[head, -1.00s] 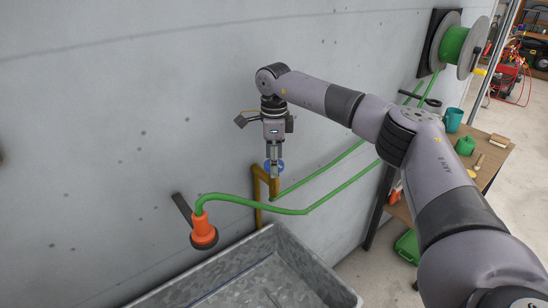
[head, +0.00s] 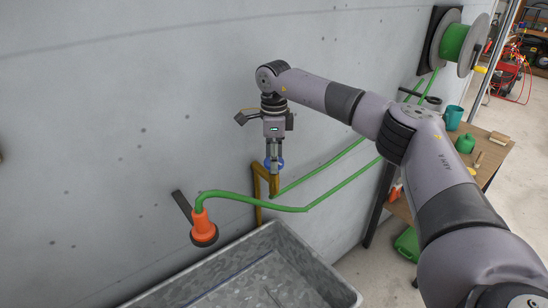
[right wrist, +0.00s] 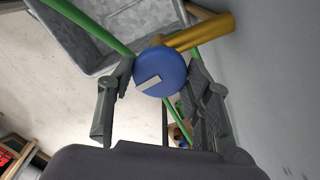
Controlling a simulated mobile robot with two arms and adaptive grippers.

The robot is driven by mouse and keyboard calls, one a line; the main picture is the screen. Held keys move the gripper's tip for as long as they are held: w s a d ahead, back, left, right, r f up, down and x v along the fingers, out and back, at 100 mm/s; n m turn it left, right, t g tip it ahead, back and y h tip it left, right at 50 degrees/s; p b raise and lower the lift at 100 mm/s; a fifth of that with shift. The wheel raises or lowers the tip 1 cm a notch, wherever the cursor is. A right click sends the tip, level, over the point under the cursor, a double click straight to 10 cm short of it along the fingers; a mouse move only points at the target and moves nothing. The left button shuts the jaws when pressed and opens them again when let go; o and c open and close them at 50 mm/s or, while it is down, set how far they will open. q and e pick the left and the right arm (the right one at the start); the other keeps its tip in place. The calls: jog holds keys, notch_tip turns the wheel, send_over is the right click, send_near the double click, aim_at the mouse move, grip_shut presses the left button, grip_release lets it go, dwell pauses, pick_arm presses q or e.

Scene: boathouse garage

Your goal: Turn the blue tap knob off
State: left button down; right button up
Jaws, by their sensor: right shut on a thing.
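The blue tap knob (head: 280,164) sits on top of the brass tap (head: 258,190) by the wall. In the right wrist view the round knob (right wrist: 161,72) shows a pale bar mark running slantwise across its face. My right gripper (head: 273,163) comes down on the knob from above, and in the right wrist view its fingers (right wrist: 160,85) lie on either side of the knob, shut on it. In the head view the gripper hides part of the knob. My left gripper is in neither view.
A green hose (head: 255,203) runs from the tap area to an orange nozzle (head: 202,224) held at the wall. A grey metal trough (head: 318,262) stands below. A workbench (head: 492,160) with small items and a hose reel (head: 455,42) are at the right.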

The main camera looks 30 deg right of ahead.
jog(key=shift+m, duration=0.9)
jog(key=shift+r, duration=0.1)
jog(key=o, duration=1.1)
jog(key=shift+o, duration=0.2)
notch_tip(320, 180, up, 12)
